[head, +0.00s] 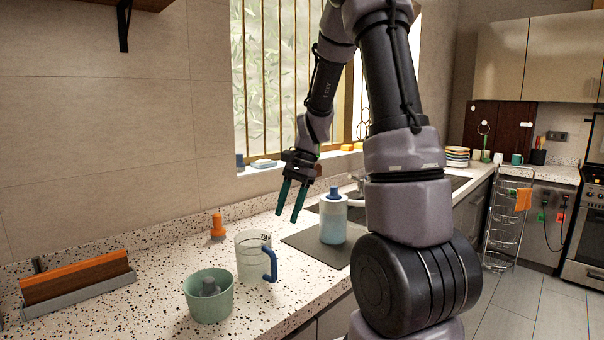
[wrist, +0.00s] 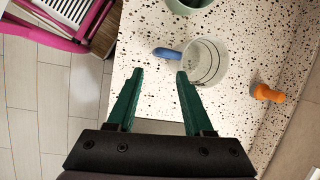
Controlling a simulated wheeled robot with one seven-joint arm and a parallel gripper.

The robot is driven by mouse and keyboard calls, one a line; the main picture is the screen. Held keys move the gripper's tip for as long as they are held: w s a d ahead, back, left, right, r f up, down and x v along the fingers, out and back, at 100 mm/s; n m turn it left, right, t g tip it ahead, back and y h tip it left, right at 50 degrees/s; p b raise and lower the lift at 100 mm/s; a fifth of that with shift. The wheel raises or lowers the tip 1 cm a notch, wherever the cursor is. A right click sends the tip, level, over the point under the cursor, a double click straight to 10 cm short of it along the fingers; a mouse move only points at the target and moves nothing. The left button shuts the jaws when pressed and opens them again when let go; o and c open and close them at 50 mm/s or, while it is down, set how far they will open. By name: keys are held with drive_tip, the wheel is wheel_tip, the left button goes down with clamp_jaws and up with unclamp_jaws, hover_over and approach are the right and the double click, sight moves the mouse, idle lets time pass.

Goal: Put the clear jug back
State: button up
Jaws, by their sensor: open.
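The clear jug (head: 253,257) stands upright on the speckled counter in the head view, with its blue handle (head: 270,264) toward the right. In the wrist view the jug (wrist: 209,62) is seen from above, its blue handle (wrist: 167,54) pointing left. My gripper (head: 287,216) is open and empty, with green fingers. It is above the counter, up and to the right of the jug, and apart from it. In the wrist view my gripper's fingertips (wrist: 160,75) point toward the handle, with nothing between them.
A green pot (head: 209,300) with a grey item inside stands close in front of the jug. An orange-topped item (head: 217,228) is behind it. A bottle with a blue cap (head: 333,218) stands on a grey mat (head: 300,241) to the right. A brown-and-grey block (head: 77,282) lies left.

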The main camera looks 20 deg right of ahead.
drive_tip(key=s+a+r+n+t+h, duration=0.1)
drive_tip(key=s+r+n+t, duration=0.6)
drive_tip(key=s+r, duration=1)
wheel_tip(320, 180, up, 2)
drive_tip(key=shift+r+n+t+h, duration=0.1)
drive_tip(key=shift+n+t+h, duration=0.3)
drive_tip(key=shift+h, duration=0.2)
drive_tip(key=shift+a, duration=0.1)
